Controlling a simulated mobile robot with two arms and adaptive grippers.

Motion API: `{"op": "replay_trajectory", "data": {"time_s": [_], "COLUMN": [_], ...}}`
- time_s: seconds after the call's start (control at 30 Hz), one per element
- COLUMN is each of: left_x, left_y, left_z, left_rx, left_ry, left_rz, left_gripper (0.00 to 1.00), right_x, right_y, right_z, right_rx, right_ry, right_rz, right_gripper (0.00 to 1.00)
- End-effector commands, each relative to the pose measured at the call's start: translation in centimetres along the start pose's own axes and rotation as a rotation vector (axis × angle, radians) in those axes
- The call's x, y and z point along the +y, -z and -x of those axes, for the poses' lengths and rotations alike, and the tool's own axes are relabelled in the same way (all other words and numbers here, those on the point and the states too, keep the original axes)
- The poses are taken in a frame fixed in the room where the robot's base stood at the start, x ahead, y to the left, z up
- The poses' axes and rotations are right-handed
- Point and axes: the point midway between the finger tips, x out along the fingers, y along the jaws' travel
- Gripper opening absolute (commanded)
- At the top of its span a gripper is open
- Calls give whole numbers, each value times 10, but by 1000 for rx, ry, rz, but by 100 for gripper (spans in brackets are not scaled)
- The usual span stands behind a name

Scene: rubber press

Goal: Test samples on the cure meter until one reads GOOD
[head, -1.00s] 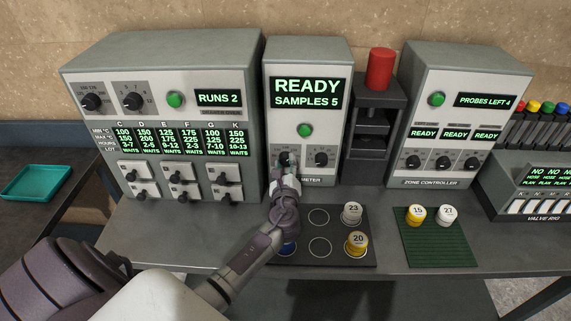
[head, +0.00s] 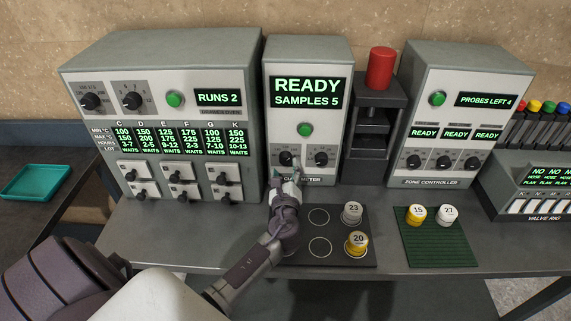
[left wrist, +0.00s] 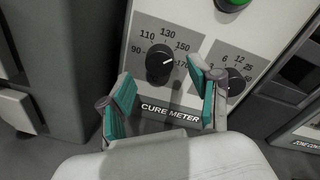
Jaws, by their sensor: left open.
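The cure meter (head: 309,85) stands in the middle of the bench; its screen reads READY, SAMPLES 5, above a green button (head: 305,129). The left wrist view shows its left knob (left wrist: 160,61), scaled from 90 to 170, pointing right towards the high end, and its right knob (left wrist: 229,80). My left gripper (left wrist: 163,95) is open, its teal fingers in front of the left knob and apart from it. Sample 23 (head: 352,212) and yellow sample 20 (head: 356,243) sit on the dark tray (head: 338,262); my left arm hides part of the tray. My right gripper is out of view.
Samples 15 (head: 416,215) and 27 (head: 447,214) stand on a green mat (head: 437,250). A press with a red top (head: 379,70) and the zone controller (head: 458,110) stand right of the meter. A cabinet reading RUNS 2 (head: 160,75) stands left. A teal tray (head: 37,182) lies far left.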

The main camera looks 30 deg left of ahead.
Motion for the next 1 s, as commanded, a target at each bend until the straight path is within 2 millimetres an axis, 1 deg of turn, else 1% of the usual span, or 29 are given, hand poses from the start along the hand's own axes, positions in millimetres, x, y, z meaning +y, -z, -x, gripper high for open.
{"op": "replay_trajectory", "data": {"time_s": [0.03, 0.2, 0.3, 0.4, 0.5, 0.6, 1.0], "left_x": [1, 0, 1, 0, 0, 0, 0], "left_y": [1, 1, 0, 0, 0, -1, -1], "left_z": [13, 49, 66, 78, 84, 86, 86], "left_rx": [3, 2, 1, 1, -1, -2, -2], "left_ry": [0, 0, 0, 0, 1, 0, 1], "left_rz": [0, 1, 0, 0, 0, 0, 0], "left_gripper": [63, 63, 63, 63, 63, 63, 63], "right_x": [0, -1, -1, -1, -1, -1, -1], "right_y": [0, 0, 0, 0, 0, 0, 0], "right_z": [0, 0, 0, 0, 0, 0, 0], "right_rx": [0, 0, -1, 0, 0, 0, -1], "right_ry": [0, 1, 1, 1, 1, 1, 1], "right_rz": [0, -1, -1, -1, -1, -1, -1], "right_gripper": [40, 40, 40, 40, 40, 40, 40]}}
